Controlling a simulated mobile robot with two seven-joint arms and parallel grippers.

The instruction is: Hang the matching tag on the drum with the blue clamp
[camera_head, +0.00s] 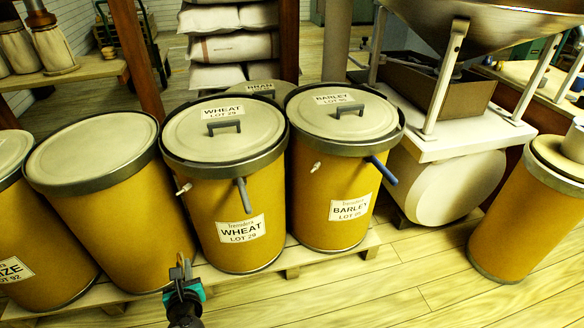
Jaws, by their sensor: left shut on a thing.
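The drum with the blue clamp (383,171) is the yellow barley drum (330,205); its lid and front labels read BARLEY. The blue clamp lever sticks out at its upper right front. A small pale peg (315,167) juts from its upper left front. My left gripper (181,272) is low in front of the wheat drum (202,205), left of and apart from the barley drum. It is shut on a small thin grey thing, seen nearly edge-on, which I take for the tag; no lettering shows on it. My right gripper is out of view.
The wheat drum has a grey clamp lever (243,195) and its own pale peg (184,188). More drums stand to the left, and a bran drum (262,88) is behind. A hopper machine (455,140) stands at right. Open plank floor (400,285) lies in front.

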